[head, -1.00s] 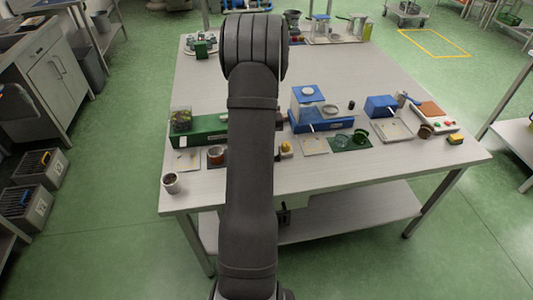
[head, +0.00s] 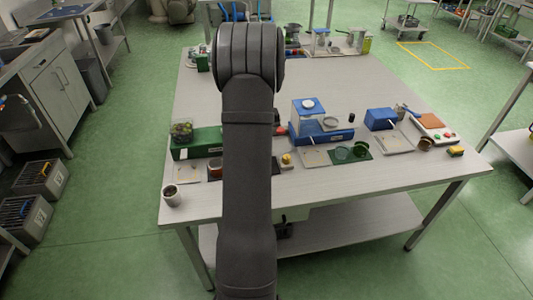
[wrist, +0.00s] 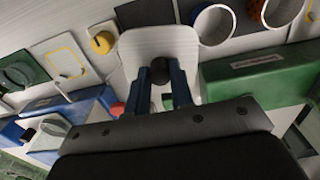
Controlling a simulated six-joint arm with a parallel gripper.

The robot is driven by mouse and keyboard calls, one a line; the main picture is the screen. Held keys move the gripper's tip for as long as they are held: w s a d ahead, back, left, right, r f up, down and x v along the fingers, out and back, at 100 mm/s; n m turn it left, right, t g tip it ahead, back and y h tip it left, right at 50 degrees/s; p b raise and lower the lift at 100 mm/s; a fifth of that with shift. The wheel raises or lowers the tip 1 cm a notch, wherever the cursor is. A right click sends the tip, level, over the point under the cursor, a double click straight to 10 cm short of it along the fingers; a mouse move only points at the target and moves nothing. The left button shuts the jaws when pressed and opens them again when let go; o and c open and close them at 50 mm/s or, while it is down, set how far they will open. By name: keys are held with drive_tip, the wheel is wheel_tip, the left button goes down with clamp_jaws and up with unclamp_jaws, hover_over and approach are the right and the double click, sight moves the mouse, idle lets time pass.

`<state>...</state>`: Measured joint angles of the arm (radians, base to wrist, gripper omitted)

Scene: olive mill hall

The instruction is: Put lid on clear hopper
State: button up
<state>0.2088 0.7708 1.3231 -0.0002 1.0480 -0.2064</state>
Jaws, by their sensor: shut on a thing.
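The clear hopper (head: 181,131) stands at the left end of the green machine (head: 195,149). It holds dark and green olive-like pieces, and I see no lid on it. In the wrist view my gripper (wrist: 162,75) is shut on the dark knob of a pale, roughly square lid (wrist: 160,42). The lid hangs clear of the hopper. The green machine also shows at the right of the wrist view (wrist: 240,84); I cannot make out the clear hopper there. In the head view my arm hides the gripper and the lid.
A blue machine (head: 322,137) with a blue-topped hopper (head: 308,105) stands right of my arm. Small trays (head: 315,157) and a green mat lie before the machines. A cup of dark contents (head: 171,195) sits at the table's front left. The table (head: 235,200) has bare room along its front.

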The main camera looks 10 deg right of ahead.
drive_tip(key=w+a+r, duration=0.8)
drive_tip(key=w+a, duration=0.1)
drive_tip(key=a, duration=0.1)
drive_tip(key=w+a+f+n, duration=0.2)
drive_tip(key=w+a, duration=0.1)
drive_tip(key=a, duration=1.5)
drive_tip(key=shift+a, duration=0.25)
drive_tip(key=shift+f, duration=0.4)
drive_tip(key=shift+f, duration=0.2)
drive_tip(key=shift+f, duration=0.15)
drive_tip(key=o, duration=1.3)
